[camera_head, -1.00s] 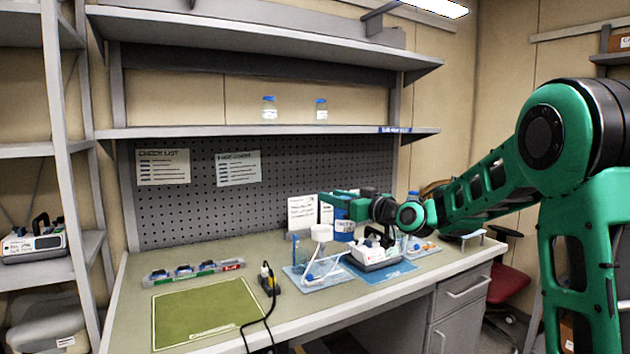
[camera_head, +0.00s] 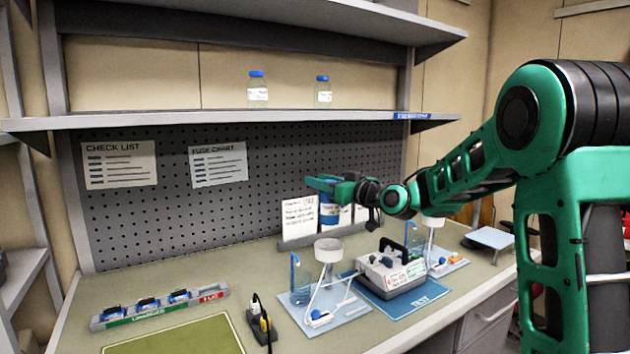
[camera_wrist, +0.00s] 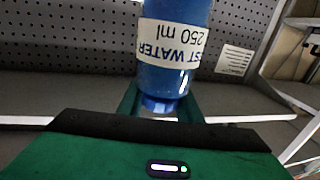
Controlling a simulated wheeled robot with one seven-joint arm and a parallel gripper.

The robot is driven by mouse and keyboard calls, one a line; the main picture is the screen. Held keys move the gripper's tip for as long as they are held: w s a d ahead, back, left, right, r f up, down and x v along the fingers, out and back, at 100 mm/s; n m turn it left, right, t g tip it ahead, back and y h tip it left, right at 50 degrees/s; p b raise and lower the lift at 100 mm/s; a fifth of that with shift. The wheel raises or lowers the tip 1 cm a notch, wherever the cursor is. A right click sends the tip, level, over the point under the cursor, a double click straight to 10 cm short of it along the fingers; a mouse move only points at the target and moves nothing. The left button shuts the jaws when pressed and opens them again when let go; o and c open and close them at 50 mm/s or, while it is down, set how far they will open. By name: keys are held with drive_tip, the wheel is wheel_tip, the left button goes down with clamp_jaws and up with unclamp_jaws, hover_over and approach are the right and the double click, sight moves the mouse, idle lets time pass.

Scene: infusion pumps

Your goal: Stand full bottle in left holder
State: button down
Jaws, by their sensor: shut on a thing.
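My gripper (camera_head: 328,184) is shut on the full bottle (camera_head: 330,211), which holds blue liquid and has a white label. The wrist view shows the bottle (camera_wrist: 176,50) between the green fingers (camera_wrist: 160,105), its label text upside down in the picture. The left holder (camera_head: 328,250) is a white cup on a stand over a pale blue tray (camera_head: 345,318). In the head view the bottle appears above the left holder and apart from it; their depth offset is hard to tell. The right holder (camera_head: 433,222) stands beyond the pump, partly behind my arm.
A white pump (camera_head: 390,272) with a black handle sits on a blue mat between the holders. A black-yellow device (camera_head: 262,322), a fuse tray (camera_head: 160,306) and a green mat (camera_head: 180,340) lie left. Two bottles stand on the shelf.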

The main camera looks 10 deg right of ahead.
drive_tip(key=shift+w+d+f, duration=0.1)
drive_tip(key=shift+w+f, duration=0.1)
drive_tip(key=shift+f, duration=1.4)
drive_tip(key=shift+w+f, duration=0.2)
drive_tip(key=shift+f, duration=1.35)
drive_tip(key=shift+s+r, duration=0.15)
drive_tip(key=shift+s, duration=0.05)
drive_tip(key=shift+f, duration=1.65)
drive_tip(key=c, duration=0.8)
unclamp_jaws()
